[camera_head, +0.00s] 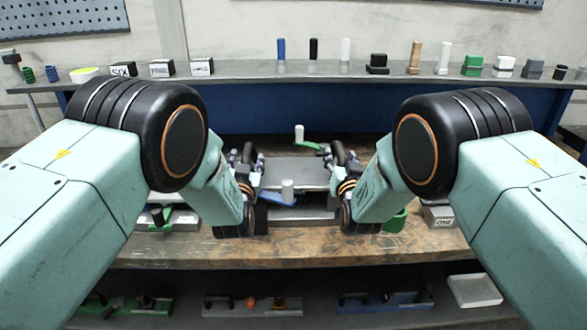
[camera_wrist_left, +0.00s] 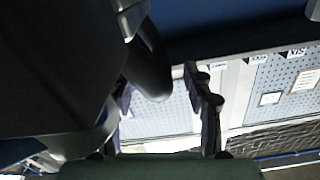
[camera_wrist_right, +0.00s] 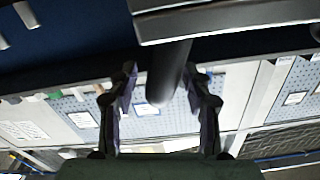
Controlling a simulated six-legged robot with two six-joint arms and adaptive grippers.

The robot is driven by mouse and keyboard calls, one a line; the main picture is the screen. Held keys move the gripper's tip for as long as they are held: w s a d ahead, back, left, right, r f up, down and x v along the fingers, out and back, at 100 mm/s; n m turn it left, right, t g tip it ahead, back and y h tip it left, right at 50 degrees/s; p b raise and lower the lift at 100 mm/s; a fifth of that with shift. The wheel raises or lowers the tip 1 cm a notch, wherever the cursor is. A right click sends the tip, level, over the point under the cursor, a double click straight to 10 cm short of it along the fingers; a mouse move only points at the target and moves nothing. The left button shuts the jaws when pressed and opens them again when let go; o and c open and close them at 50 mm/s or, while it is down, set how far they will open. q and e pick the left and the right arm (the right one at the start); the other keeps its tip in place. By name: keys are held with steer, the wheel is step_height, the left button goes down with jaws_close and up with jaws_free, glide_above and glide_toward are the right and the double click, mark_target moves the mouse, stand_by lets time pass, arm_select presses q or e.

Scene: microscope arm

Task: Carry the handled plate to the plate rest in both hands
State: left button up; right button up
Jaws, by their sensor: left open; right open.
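A flat grey plate (camera_head: 298,174) is in the middle of the workbench in the head view, between my two grippers. Its underside or edge shows at the top of the right wrist view (camera_wrist_right: 235,20). My left gripper (camera_head: 246,158) is open at the plate's left side; a dark rounded handle (camera_wrist_left: 150,62) shows between its fingers, nearer one finger. My right gripper (camera_head: 334,153) is open at the plate's right side; a dark round handle (camera_wrist_right: 166,78) lies between its fingers. I cannot tell whether the fingers touch the handles. I cannot clearly make out the plate rest.
A grey shelf (camera_head: 250,70) with several small blocks runs along the back. A green object (camera_head: 396,221) is by my right arm.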

mark_target(248, 151)
arm_select(q)
steer(key=w, duration=0.3)
steer(key=shift+f, duration=0.1)
arm_select(e)
steer(key=shift+w+d+f, duration=0.1)
steer(key=shift+w, duration=0.9)
arm_select(q)
steer(key=shift+w+a, duration=0.1)
steer(key=shift+w, duration=0.6)
arm_select(e)
steer(key=shift+w, duration=0.5)
arm_select(q)
steer(key=shift+s, duration=0.1)
arm_select(e)
steer(key=shift+s, duration=0.15)
arm_select(q)
steer(key=shift+w, duration=0.2)
steer(key=c, duration=0.3)
arm_select(e)
steer(key=shift+w, duration=0.2)
steer(key=c, duration=0.3)
arm_select(q)
steer(key=shift+s, duration=0.1)
jaws_close()
arm_select(e)
steer(key=shift+s, duration=0.1)
jaws_close()
